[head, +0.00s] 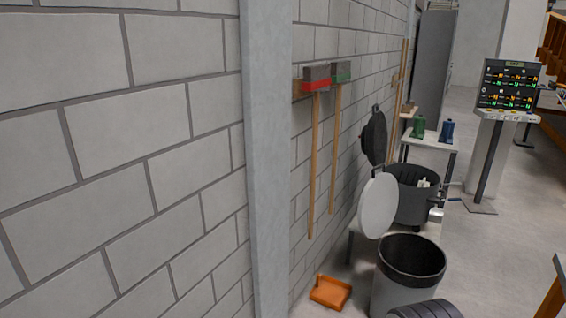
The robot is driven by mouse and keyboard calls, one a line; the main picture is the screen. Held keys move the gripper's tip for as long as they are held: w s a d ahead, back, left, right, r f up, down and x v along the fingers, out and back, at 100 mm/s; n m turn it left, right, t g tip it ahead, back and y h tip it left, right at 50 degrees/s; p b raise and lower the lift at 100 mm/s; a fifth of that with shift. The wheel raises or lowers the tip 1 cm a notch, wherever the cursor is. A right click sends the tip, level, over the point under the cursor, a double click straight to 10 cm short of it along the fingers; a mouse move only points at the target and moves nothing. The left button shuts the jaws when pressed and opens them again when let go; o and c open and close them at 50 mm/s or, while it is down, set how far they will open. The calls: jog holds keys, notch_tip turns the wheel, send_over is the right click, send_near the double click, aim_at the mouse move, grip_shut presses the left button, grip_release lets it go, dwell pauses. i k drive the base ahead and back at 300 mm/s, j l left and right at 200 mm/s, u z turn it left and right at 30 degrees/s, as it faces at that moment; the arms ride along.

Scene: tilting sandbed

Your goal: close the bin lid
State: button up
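A light grey bin (402,292) with a wide black rim stands at the lower right, its mouth uncovered. A pale round lid (378,206) stands upright behind and left of its rim; I cannot tell whether it is hinged to this bin. Farther back is a dark grey bin (410,203), also uncovered, with pale items showing in its mouth. A black round lid (374,138) stands raised beside it, near the wall. The task does not say which bin is meant. My gripper is not in view.
A block wall with a grey pillar (267,160) fills the left. Two long-handled brooms (315,165) hang there. An orange dustpan (330,292) lies on the floor left of the near bin. A black ribbed object (425,310) shows at the bottom edge. Right of the bins is open floor.

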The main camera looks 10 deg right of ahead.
aim_at(377, 204)
jog(key=i+l+z, duration=0.2)
jog(key=i+z, duration=0.25)
jog(key=i, duration=0.2)
jog(key=i+j+z, duration=0.1)
jog(key=i+z, duration=0.35)
jog(key=i, duration=0.25)
jog(key=i+l+u, duration=0.1)
jog(key=i+u, duration=0.2)
jog(key=i, duration=1.2)
